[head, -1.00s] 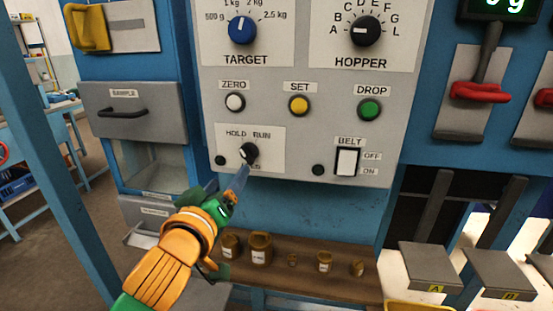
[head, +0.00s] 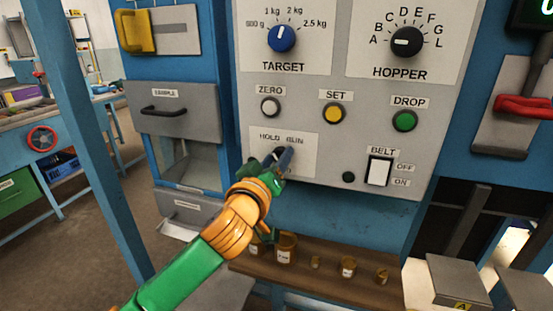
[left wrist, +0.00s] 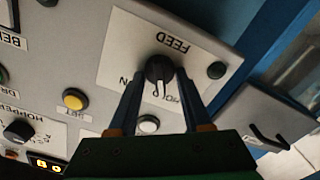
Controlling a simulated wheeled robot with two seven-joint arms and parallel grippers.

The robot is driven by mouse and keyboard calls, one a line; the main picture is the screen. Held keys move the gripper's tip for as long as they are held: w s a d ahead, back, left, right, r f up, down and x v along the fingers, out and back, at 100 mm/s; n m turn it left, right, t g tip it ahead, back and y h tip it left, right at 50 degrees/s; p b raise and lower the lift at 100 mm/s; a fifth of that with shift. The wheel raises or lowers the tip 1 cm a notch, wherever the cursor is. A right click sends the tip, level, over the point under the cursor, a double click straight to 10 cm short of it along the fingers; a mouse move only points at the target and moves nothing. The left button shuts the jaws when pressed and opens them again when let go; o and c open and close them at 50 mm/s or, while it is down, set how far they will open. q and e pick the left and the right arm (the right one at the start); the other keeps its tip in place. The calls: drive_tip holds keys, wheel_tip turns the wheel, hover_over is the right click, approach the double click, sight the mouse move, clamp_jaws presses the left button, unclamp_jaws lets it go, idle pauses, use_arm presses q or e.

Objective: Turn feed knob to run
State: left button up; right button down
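The feed knob (left wrist: 160,68) is a small black knob with a white mark on the white FEED plate (head: 305,165), between the HOLD and RUN labels. In the left wrist view, where the lettering is upside down, the mark points down toward the lettering, nearer HOLD. My left gripper (head: 275,157) is at the knob. Its two dark fingers (left wrist: 161,77) stand one on each side of the knob, close to it, with no clear grip showing. In the head view the fingers hide most of the knob. My right gripper is not in view.
Close by on the grey panel are the ZERO (head: 270,106), SET (head: 333,113) and DROP (head: 404,121) buttons and the BELT switch (head: 378,171). A brown shelf (head: 330,279) with several small jars is below. A drawer unit (head: 172,112) stands to the left.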

use_arm(q)
clamp_jaws()
drive_tip(key=shift+m, duration=0.3)
drive_tip(key=m+p, duration=0.1)
drive_tip(key=m, duration=0.1)
drive_tip(key=m+p, duration=0.2)
drive_tip(key=m, duration=0.1)
drive_tip(key=shift+d+r+m, duration=0.15)
drive_tip(key=shift+r+m, duration=0.05)
drive_tip(key=shift+m, duration=0.1)
drive_tip(key=m+p, duration=0.2)
drive_tip(key=m, duration=0.3)
drive_tip(key=shift+s+d+f+m, duration=0.1)
drive_tip(key=shift+m, duration=0.2)
drive_tip(key=shift+p, duration=0.3)
drive_tip(key=o, duration=0.6)
unclamp_jaws()
